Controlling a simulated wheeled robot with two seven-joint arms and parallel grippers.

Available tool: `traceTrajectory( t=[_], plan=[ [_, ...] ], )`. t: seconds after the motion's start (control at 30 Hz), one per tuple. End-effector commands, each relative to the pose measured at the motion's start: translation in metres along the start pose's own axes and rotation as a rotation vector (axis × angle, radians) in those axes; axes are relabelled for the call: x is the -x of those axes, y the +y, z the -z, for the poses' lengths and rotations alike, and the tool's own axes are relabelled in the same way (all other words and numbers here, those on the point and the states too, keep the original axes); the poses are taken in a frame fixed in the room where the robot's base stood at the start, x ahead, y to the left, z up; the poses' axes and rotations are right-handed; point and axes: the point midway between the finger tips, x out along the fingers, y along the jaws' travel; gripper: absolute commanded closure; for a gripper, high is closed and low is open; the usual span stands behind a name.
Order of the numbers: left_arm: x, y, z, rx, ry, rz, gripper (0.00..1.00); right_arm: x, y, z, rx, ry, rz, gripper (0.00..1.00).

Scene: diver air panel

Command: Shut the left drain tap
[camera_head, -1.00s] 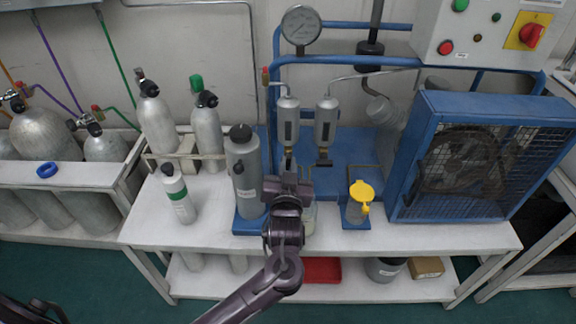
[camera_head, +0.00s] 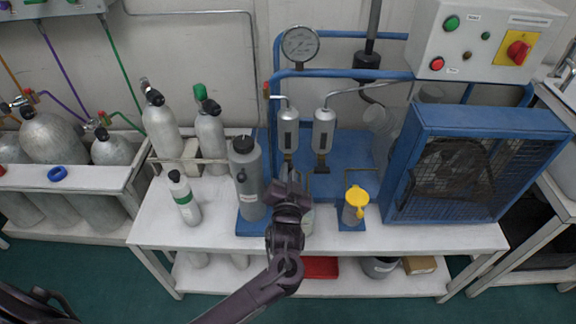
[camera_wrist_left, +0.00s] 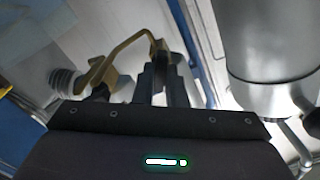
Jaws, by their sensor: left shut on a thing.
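Two grey separator cylinders hang side by side at the back of the bench, the left one (camera_head: 288,130) and the right one (camera_head: 323,130). The left drain tap is at the lower end of the left one, largely hidden by my gripper in the head view. My left gripper (camera_head: 289,176) reaches up to it from the front. In the left wrist view a bent brass-coloured piece (camera_wrist_left: 128,46) runs to my fingers (camera_wrist_left: 163,82), which are shut on the tap; its handle angle is hard to tell. My right gripper is out of view.
A tall grey cylinder (camera_head: 246,180) stands close left of my gripper. A yellow-lidded jar (camera_head: 355,207) stands to the right, before the blue fan cage (camera_head: 470,165). A pressure gauge (camera_head: 300,44) is above. The white bench front (camera_head: 420,237) is clear.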

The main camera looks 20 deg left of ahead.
Motion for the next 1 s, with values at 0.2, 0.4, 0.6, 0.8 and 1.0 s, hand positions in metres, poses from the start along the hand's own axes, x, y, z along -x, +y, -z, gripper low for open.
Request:
traceTrajectory(
  t=[0.2,0.4,0.6,0.8,1.0],
  plan=[
    [0.0,-0.002,0.005,-0.183,-0.001,-0.002,1.0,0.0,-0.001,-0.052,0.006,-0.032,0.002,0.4],
    [0.001,0.0,0.004,-0.372,-0.001,-0.003,1.0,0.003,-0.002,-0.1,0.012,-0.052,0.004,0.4],
    [0.0,0.0,0.003,-0.563,-0.001,-0.001,1.0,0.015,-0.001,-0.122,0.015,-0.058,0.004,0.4],
    [0.0,0.002,0.002,-0.738,0.0,-0.002,1.0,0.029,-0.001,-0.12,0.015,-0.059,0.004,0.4],
    [0.001,0.003,0.0,-0.881,0.001,-0.002,1.0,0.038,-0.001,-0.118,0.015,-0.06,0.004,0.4]
  ],
)
